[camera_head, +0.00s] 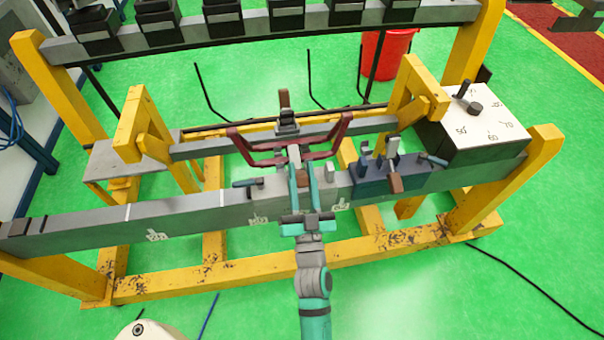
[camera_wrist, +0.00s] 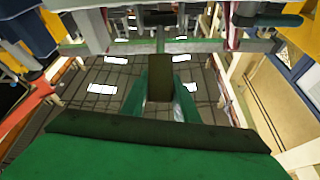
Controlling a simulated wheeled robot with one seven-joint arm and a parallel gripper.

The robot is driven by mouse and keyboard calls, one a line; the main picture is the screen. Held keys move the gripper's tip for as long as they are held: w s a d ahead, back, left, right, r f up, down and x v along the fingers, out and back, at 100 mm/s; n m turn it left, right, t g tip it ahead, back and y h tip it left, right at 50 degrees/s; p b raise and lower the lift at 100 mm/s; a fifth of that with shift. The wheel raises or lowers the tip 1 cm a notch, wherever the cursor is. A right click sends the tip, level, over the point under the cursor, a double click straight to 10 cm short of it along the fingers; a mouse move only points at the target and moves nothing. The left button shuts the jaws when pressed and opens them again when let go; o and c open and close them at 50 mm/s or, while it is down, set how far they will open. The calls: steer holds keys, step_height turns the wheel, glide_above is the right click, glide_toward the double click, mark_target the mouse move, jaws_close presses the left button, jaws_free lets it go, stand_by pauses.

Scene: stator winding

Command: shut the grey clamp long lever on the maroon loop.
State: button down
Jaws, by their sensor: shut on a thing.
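The maroon loop (camera_head: 262,157) lies across the middle of the fixture in the head view, reaching from the back bar to the front bar. The grey clamp long lever (camera_head: 294,154) stands at the loop's front middle, with a brown grip at its near end. My gripper (camera_head: 302,178) has its two teal fingers closed on that brown grip. In the wrist view, the brown grip (camera_wrist: 160,78) sits between the fingers. My fingers hide part of the clamp, and I cannot tell whether the lever presses on the loop.
A blue clamp block (camera_head: 372,187) with its own levers is right of my gripper. A short blue-handled lever (camera_head: 250,183) is to the left. A white dial box (camera_head: 485,120) stands at the right end. Another clamp (camera_head: 287,121) is on the back bar.

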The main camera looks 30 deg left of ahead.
steer(key=shift+s+a+f, duration=0.1)
steer(key=shift+a+f, duration=0.1)
steer(key=shift+a, duration=0.05)
steer(key=c, duration=1.7)
jaws_free()
steer(key=shift+d+r, duration=0.1)
steer(key=shift+d, duration=0.05)
steer(key=v, duration=1)
steer(key=shift+s+d, duration=0.2)
